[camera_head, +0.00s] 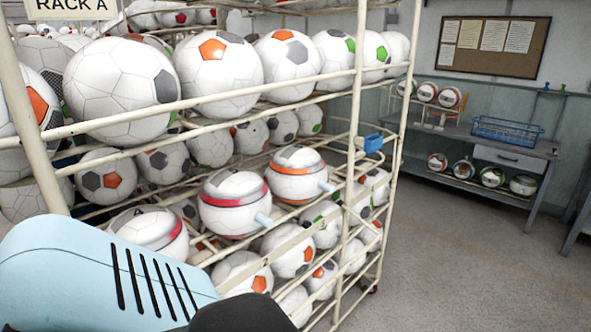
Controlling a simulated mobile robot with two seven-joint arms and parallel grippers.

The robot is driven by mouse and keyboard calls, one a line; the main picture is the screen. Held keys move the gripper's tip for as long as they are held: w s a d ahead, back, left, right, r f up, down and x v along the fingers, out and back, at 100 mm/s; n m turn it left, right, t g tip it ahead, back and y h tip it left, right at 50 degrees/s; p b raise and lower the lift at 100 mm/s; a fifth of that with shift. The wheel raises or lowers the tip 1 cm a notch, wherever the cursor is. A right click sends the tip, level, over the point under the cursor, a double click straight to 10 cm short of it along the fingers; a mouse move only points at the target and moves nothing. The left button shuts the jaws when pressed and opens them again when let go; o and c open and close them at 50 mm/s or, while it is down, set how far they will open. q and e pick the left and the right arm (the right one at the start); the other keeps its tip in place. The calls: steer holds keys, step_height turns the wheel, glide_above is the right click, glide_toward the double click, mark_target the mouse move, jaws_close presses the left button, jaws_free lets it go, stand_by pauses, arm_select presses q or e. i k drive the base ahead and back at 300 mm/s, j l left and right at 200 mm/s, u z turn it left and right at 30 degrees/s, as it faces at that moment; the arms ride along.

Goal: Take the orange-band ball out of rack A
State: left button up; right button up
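The orange-band ball (297,175) is white with an orange stripe around its upper part. It sits on a middle shelf of rack A (195,103), near the rack's right end, with a pale blue tab (327,187) at its right side. To its left is a ball with a red-pink band (235,203) and a similar blue tab (263,220). Farther left is another red-pink-band ball (150,232). My pale blue arm housing covers the lower left and hides part of the rack. No gripper fingers show.
White rails and uprights cross in front of the balls. A blue piece (373,142) is on the rack's right end. Several soccer balls (218,70) fill the other shelves. A workbench (490,150) with balls and a blue basket (506,130) stands at the back right. The floor between is clear.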

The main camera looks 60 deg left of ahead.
mark_target(297, 175)
steer(key=i+u, duration=0.5)
steer(key=i+l+u, duration=0.2)
steer(key=i+u, duration=0.25)
steer(key=i+l+u, duration=0.2)
steer(key=u, duration=0.2)
steer(key=i+l+u, duration=0.65)
steer(key=u, duration=0.15)
steer(key=i+l+u, duration=0.15)
steer(key=l+u, duration=0.25)
steer(key=i+l+u, duration=0.1)
steer(key=l+u, duration=0.25)
steer(key=l, duration=0.6)
